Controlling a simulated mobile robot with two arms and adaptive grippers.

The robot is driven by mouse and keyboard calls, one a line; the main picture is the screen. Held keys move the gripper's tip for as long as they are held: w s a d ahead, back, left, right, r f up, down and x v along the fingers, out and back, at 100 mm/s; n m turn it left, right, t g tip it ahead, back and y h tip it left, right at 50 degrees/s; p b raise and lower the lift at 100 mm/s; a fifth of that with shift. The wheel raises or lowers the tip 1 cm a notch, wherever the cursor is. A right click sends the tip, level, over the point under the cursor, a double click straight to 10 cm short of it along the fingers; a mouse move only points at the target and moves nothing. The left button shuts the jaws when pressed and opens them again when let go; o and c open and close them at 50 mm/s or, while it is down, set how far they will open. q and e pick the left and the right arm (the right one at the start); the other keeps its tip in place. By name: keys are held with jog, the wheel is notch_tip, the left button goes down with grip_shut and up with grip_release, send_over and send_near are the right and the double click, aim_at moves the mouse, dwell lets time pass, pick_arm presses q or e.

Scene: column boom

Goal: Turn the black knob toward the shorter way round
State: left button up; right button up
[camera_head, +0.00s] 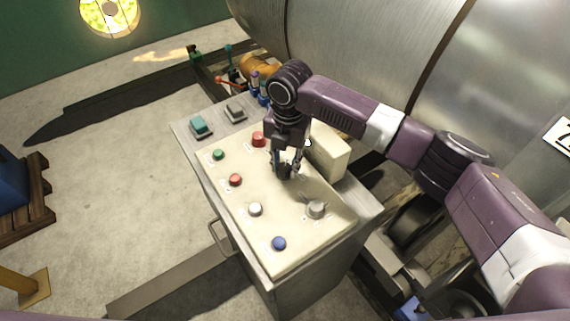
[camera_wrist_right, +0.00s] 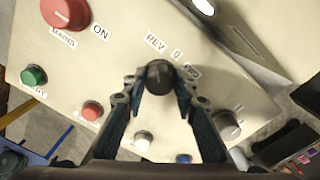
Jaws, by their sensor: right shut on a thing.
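The black knob (camera_wrist_right: 159,76) sits on the cream panel (camera_wrist_right: 215,60) in the right wrist view, below labels reading "REV" and "0" and a third label partly hidden by a fingertip. My right gripper (camera_wrist_right: 158,82) is shut on the knob, with one fingertip on each side of it. I cannot make out a pointer mark on the knob. In the head view my right gripper (camera_head: 286,172) reaches down onto the panel (camera_head: 300,238), and its fingers hide the knob. My left gripper is in neither view.
A large red button (camera_head: 258,139), a green button (camera_head: 218,154), a smaller red button (camera_head: 235,180), a white button (camera_head: 255,209), a blue button (camera_head: 279,243) and a grey knob (camera_head: 316,209) surround the gripper. A cream box (camera_head: 330,155) stands close on its right.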

aim_at(286, 167)
jog(key=o, duration=1.2)
jog(key=shift+c, duration=0.2)
jog(key=shift+r, duration=0.1)
notch_tip(286, 167, up, 12)
jog(key=shift+d, duration=0.15)
jog(key=shift+s, duration=0.1)
